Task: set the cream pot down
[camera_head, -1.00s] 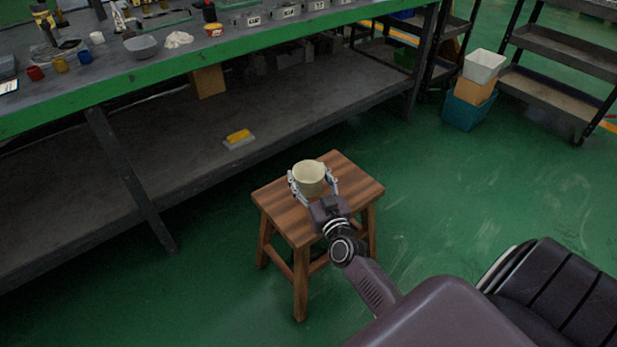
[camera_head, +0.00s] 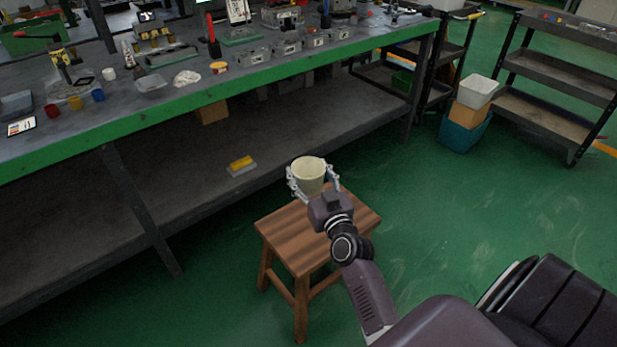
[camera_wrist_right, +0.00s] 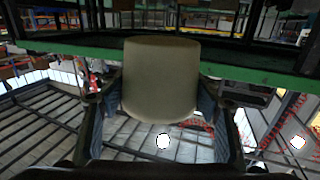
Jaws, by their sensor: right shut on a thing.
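The cream pot (camera_head: 309,176) is upright and held in my right gripper (camera_head: 313,181), above the far part of the wooden stool (camera_head: 290,241). The gripper's fingers are around the pot's two sides. In the right wrist view, the cream pot (camera_wrist_right: 161,80) sits between the two fingers of the right gripper (camera_wrist_right: 160,108). The pot appears raised clear of the stool top. My left gripper is not in view.
A green-edged workbench (camera_head: 190,99) with several valve blocks, small cups and tools stands beyond the stool. A yellow brush-like item (camera_head: 241,165) lies on its lower shelf. Bins (camera_head: 470,104) and a shelf cart (camera_head: 557,92) stand at the right. Green floor is free right of the stool.

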